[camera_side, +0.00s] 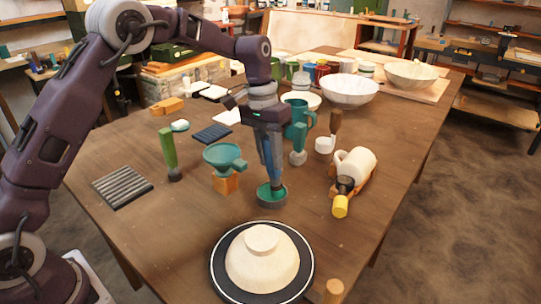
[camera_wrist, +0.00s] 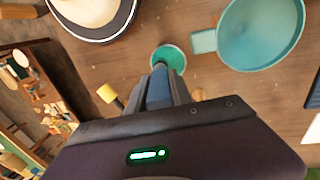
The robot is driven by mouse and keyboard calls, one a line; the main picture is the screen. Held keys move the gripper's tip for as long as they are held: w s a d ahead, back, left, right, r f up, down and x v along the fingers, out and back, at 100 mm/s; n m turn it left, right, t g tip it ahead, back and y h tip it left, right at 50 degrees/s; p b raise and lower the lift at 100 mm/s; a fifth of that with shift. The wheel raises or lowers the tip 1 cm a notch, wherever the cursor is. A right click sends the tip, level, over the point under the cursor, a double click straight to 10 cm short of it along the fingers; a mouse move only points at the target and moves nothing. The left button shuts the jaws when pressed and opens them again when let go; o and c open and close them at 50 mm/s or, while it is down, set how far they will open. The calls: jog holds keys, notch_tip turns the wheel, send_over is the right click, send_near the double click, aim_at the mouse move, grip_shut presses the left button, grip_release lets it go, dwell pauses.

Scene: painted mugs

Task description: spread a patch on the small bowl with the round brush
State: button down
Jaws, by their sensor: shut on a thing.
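The small bowl (camera_side: 262,262) is cream and stands upside down, foot up, on a dark round turntable with a white rim (camera_side: 217,277). In the wrist view the bowl (camera_wrist: 96,8) is cut off at the top. My gripper (camera_side: 270,168) is shut on a brush with a bluish handle, pointing down. The brush end reaches into a small round dish of green paint (camera_side: 268,204) behind the bowl. In the wrist view my gripper (camera_wrist: 160,84) hides most of the brush, and the green dish (camera_wrist: 168,55) is just beyond its tip. The bristles are hidden, so their shape cannot be told.
A teal handled pan (camera_side: 222,156) on an orange block stands left of the dish. A yellow-ended tool (camera_side: 340,206) and a cream mug (camera_side: 358,165) lie to the right. A wooden peg (camera_side: 333,291) stands beside the turntable. Upright tools and bowls crowd the back.

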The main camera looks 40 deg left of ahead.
jog(key=shift+r, duration=3.5)
jog(key=shift+s+d+r+m, duration=0.15)
jog(key=shift+s+d+m, duration=0.05)
jog(key=shift+d+m, duration=0.15)
jog(key=s+d+r+m+y, duration=0.1)
jog(key=s+d+r+m, duration=0.2)
jog(key=s+d+m, duration=0.2)
jog(key=s+d+r+m, duration=0.3)
jog(key=s+d+m, duration=0.3)
jog(key=s+m, duration=0.4)
jog(key=shift+r+y, duration=0.3)
jog(key=shift+y, duration=0.1)
